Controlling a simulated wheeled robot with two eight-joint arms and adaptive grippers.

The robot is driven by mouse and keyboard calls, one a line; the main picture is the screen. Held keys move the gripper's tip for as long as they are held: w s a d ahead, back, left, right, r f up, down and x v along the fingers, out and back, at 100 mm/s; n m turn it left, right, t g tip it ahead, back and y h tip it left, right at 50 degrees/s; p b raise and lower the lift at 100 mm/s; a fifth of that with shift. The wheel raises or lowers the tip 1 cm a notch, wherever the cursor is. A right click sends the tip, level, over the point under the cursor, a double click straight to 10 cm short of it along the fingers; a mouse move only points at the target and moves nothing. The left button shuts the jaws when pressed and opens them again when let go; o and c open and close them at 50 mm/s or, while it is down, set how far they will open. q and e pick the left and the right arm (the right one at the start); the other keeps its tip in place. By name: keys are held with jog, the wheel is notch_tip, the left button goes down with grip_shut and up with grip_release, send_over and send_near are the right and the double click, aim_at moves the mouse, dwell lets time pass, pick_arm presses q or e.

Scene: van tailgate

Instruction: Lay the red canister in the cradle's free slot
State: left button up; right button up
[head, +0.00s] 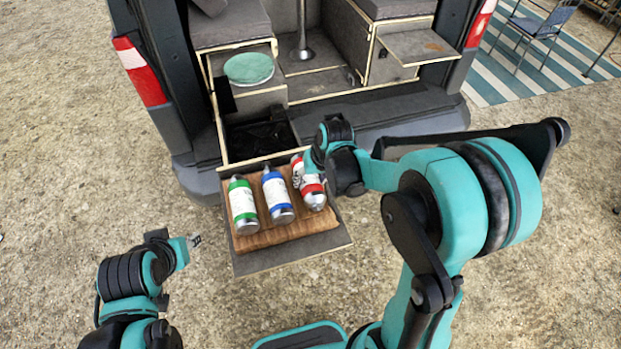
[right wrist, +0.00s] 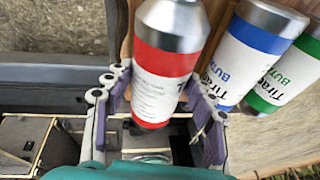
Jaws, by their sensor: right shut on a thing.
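The red canister (head: 313,190) is over the right part of the wooden cradle (head: 262,240), roughly in line with its right slot. I cannot tell whether it touches the cradle. My right gripper (head: 312,166) is shut on it and hides its middle. In the right wrist view the red canister (right wrist: 160,75) sits between the two fingers. The green canister (head: 243,205) lies in the left slot and the blue canister (head: 276,195) in the middle slot. My left gripper (head: 195,241) is away at the lower left, apart from everything; its fingers are too small to read.
The cradle rests on a pulled-out drawer board (head: 290,252) at the van's tailgate. A round teal lid (head: 249,68) sits on the unit behind. A fold-out shelf (head: 418,47) is at the back right. Bare ground lies in front.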

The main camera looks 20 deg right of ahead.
jog(key=shift+f, duration=0.2)
jog(key=o, duration=1.5)
jog(key=shift+o, duration=0.2)
jog(key=shift+r, duration=0.1)
jog(key=v, duration=1.2)
jog(key=shift+a, duration=0.1)
